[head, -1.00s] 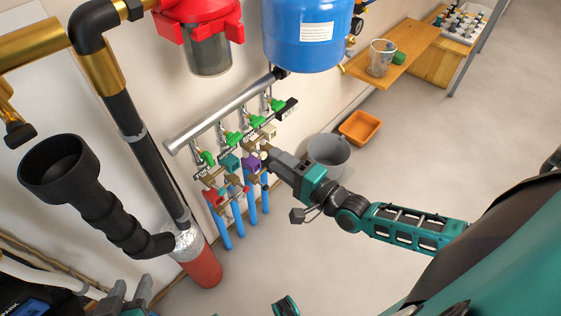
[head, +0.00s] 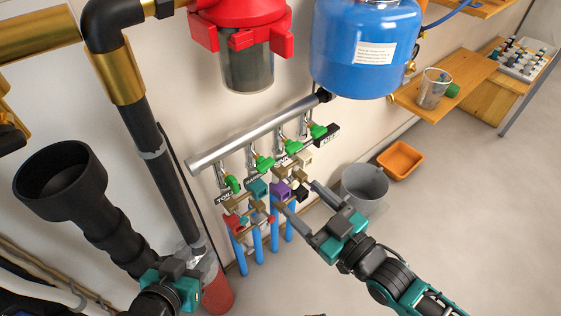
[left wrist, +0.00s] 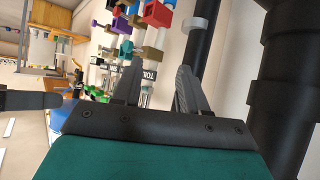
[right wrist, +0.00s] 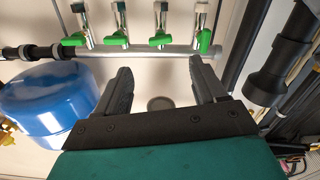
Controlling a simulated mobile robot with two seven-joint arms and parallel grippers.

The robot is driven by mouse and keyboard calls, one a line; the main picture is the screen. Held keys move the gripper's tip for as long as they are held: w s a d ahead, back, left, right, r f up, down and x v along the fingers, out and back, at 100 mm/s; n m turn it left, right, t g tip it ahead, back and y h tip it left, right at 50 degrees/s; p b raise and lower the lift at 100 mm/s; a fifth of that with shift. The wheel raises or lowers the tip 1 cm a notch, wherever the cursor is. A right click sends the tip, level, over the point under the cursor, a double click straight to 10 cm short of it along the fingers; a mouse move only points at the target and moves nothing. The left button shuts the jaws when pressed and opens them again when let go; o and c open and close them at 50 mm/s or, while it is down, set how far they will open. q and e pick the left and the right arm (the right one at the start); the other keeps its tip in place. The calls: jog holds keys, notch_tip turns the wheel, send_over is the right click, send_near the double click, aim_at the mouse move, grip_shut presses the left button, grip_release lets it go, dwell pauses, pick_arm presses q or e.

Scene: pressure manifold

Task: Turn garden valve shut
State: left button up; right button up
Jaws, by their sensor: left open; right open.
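The manifold is a silver pipe (head: 240,138) on the wall with several green valve handles (head: 263,163) below it. The handles also show in the right wrist view (right wrist: 157,39), above my fingers. My right gripper (head: 302,199) is open and empty, its fingertips close to the purple (head: 280,190) and black fittings at the manifold's lower right. My left gripper (left wrist: 151,75) is open and empty; in the head view its fingers are hard to make out near the black pipe.
A blue tank (head: 365,45) and a red-topped filter (head: 240,20) hang above the manifold. A thick black pipe (head: 160,170) and a ribbed black funnel (head: 60,180) stand left. A grey bucket (head: 364,188) and orange tray (head: 401,160) sit right. Floor at right is clear.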

aim_at(268, 168)
jog(key=b+x, duration=0.2)
jog(key=x, duration=0.7)
jog(key=shift+s, duration=0.1)
pick_arm(q)
jog(key=shift+d+f+b, duration=0.2)
jog(key=shift+f+b, duration=0.1)
jog(key=shift+f, duration=0.2)
jog(key=shift+d+f+b, duration=0.15)
jog(key=shift+f+b, duration=0.1)
jog(key=shift+f, duration=0.2)
pick_arm(e)
jog(key=shift+x, duration=2)
jog(key=c, duration=1.1)
jog(key=shift+o, duration=0.2)
jog(key=shift+r+m+p, duration=0.2)
jog(key=shift+m+p, duration=0.1)
jog(key=shift+p, duration=0.3)
jog(key=shift+m+p, duration=0.3)
jog(key=shift+m, duration=0.2)
jog(key=shift+f+m, duration=0.1)
jog(key=shift+m, duration=0.2)
jog(key=shift+f, duration=0.1)
pick_arm(q)
jog(key=shift+s+a+r, duration=0.15)
jog(key=shift+a+r, duration=0.15)
jog(key=shift+r, duration=0.1)
pick_arm(e)
jog(key=o, duration=1.1)
jog(key=shift+c, duration=0.2)
